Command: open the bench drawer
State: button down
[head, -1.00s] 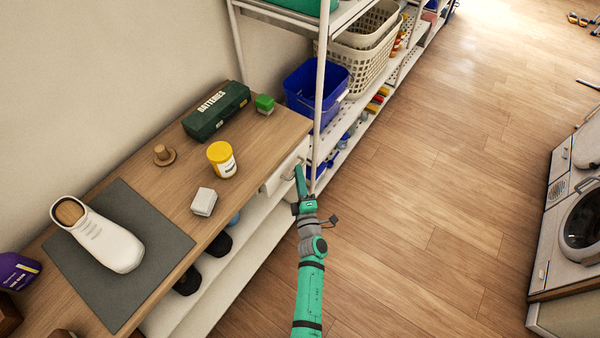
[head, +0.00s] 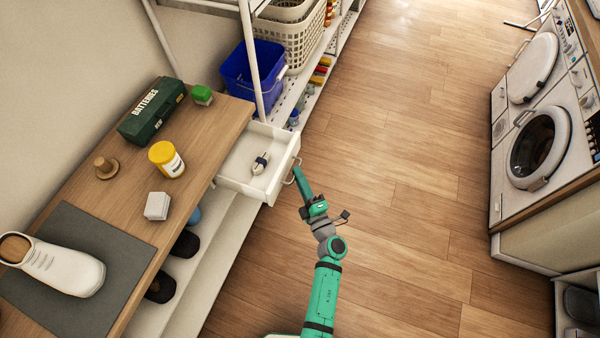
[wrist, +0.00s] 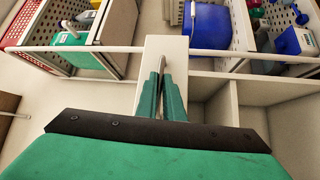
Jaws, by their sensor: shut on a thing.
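The white bench drawer (head: 235,180) is pulled out from under the right end of the wooden bench top (head: 140,205). A small light-coloured object with a dark band (head: 260,163) lies inside it. My green gripper (head: 298,172) is at the drawer's front, with its fingers shut on the drawer handle (head: 289,179). In the wrist view my fingers (wrist: 162,78) close together at the handle, in front of the white drawer front (wrist: 170,48). The fingers hide part of the handle there.
On the bench stand a white shoe (head: 60,268) on a grey mat (head: 85,305), a white box (head: 157,206), a yellow jar (head: 166,158) and a green batteries case (head: 152,112). A shelf post (head: 251,60) rises just behind the drawer. The floor to the right is clear.

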jog(key=shift+s, duration=0.1)
jog(key=c, duration=1.9)
grip_release()
jog(key=shift+d, duration=0.1)
jog(key=shift+s, duration=0.1)
jog(key=v, duration=1)
jog(key=shift+s, duration=0.3)
jog(key=shift+d+f, duration=0.15)
